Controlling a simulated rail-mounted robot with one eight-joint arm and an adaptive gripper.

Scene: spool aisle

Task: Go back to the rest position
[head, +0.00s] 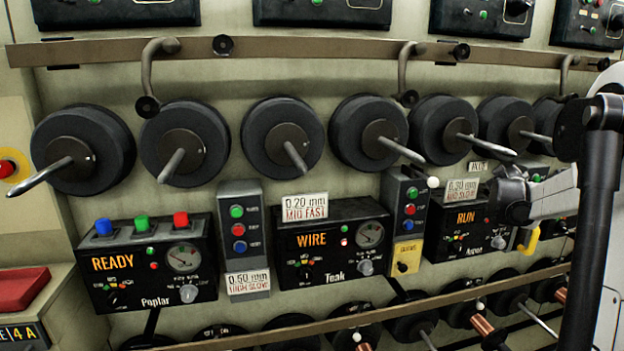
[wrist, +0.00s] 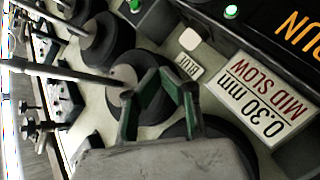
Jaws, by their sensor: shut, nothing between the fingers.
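My gripper (head: 510,196) is at the right of the head view, in front of the panel marked RUN and Auron (head: 467,220). It hides part of that panel's right side. In the wrist view my gripper's green-edged fingers (wrist: 158,88) are shut, with nothing held between them. Behind them in that view are a dark spool (wrist: 112,42) with a metal spindle and a 0.30 mm MID SLOW card (wrist: 258,100).
A row of dark spools (head: 282,140) with spindles sticking out runs along the wall. Below are the READY Poplar panel (head: 148,265) and the WIRE Teak panel (head: 333,250). A rail (head: 300,48) with hooks crosses above. A yellow handle (head: 530,241) is just below my gripper.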

